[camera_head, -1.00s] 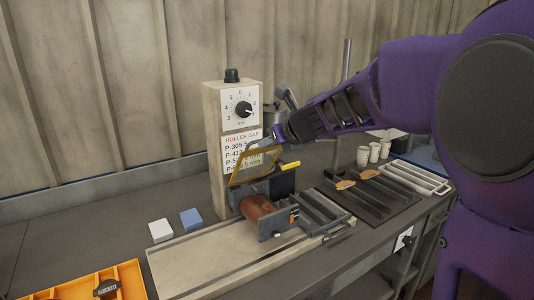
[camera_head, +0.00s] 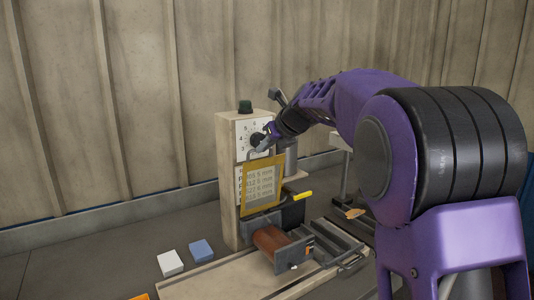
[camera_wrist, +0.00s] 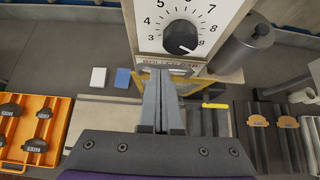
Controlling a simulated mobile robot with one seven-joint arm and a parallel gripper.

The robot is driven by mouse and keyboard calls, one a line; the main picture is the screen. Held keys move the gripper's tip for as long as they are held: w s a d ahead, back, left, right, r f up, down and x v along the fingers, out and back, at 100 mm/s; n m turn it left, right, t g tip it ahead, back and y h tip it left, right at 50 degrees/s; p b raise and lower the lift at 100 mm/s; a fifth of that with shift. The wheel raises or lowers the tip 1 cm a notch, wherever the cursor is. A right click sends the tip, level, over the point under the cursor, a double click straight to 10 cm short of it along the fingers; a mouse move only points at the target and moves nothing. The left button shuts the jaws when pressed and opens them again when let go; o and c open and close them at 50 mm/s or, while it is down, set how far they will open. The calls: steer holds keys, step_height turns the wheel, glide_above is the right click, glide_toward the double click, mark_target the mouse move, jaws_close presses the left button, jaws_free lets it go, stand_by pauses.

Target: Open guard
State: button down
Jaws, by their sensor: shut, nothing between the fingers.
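The guard is a clear yellow panel in a yellow frame (camera_head: 263,186). It stands nearly upright above the roller, in front of the dial post, and the gap label shows through it. A grey bar rises from its upper left edge. My gripper (camera_head: 262,147) is at the guard's top edge, just below the dial. In the wrist view my gripper's fingers (camera_wrist: 162,73) are together with nothing between them, and part of the yellow frame (camera_wrist: 140,80) shows behind them. Whether the fingers touch the guard is unclear.
The brown roller (camera_head: 271,239) sits below the guard, with a yellow-tipped lever (camera_head: 303,196) beside it. The dial (camera_head: 257,139) and a grey cylinder (camera_wrist: 245,42) are close to my gripper. White (camera_head: 171,262) and blue (camera_head: 201,250) blocks lie left. An orange tray (camera_wrist: 36,130) is further left.

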steer(key=shift+w+a+r, duration=0.4)
steer(key=shift+w+a, duration=0.1)
steer(key=shift+w, duration=0.15)
steer(key=shift+a, duration=0.1)
